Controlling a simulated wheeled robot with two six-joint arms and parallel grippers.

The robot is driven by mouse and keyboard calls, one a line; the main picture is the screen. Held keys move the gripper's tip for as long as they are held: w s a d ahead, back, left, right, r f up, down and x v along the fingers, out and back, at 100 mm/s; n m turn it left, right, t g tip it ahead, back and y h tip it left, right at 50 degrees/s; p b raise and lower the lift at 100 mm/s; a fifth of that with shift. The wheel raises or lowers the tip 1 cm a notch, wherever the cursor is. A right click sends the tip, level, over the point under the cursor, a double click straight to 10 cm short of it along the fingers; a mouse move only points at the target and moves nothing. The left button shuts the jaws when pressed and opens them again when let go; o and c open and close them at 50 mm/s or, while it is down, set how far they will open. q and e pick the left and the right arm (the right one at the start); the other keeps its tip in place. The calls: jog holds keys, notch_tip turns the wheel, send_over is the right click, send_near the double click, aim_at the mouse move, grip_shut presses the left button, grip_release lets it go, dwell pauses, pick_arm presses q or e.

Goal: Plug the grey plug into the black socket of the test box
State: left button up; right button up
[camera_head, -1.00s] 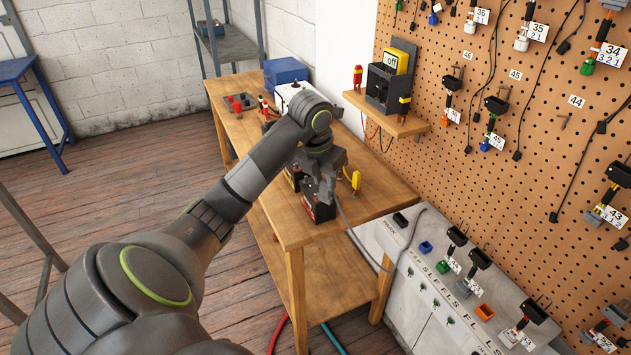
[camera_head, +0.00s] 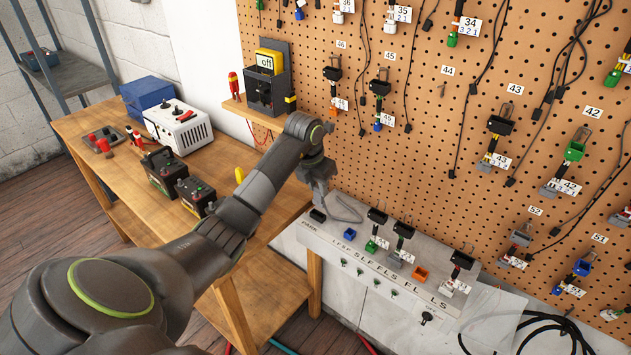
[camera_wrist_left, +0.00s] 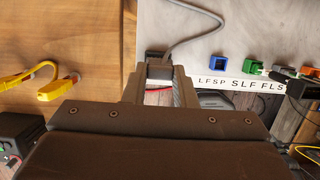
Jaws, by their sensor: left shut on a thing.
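The test box (camera_head: 330,236) is a pale box with a row of coloured sockets, below the pegboard. Its black socket (camera_head: 317,215) is at the left end of its top. My left gripper (camera_head: 319,185) is above that end, pointing down. In the left wrist view the gripper (camera_wrist_left: 158,82) is shut on the grey plug (camera_wrist_left: 160,71), whose grey cable (camera_wrist_left: 200,37) runs off up and to the right. A dark shape shows just beyond the plug; I cannot tell whether they touch. In the head view the plug is hidden by the gripper.
A blue socket (camera_head: 349,234) and an orange socket (camera_head: 420,273) sit farther along the box, among several black plugs. The wooden bench (camera_head: 120,205) on the left bears batteries and a white charger (camera_head: 178,126). A shelf with a tester (camera_head: 268,85) is behind my arm.

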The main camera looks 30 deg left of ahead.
aim_at(317, 196)
pick_arm(q)
notch_tip(317, 196, down, 3)
jog(key=shift+a+r+b, duration=0.1)
jog(key=shift+r+b, duration=0.05)
jog(key=shift+b, duration=0.35)
jog(key=shift+r, duration=0.1)
jog(key=shift+f+b, duration=0.45)
jog(key=shift+b, duration=0.05)
dwell(0.4)
jog(key=shift+f+b, duration=0.35)
dwell(0.8)
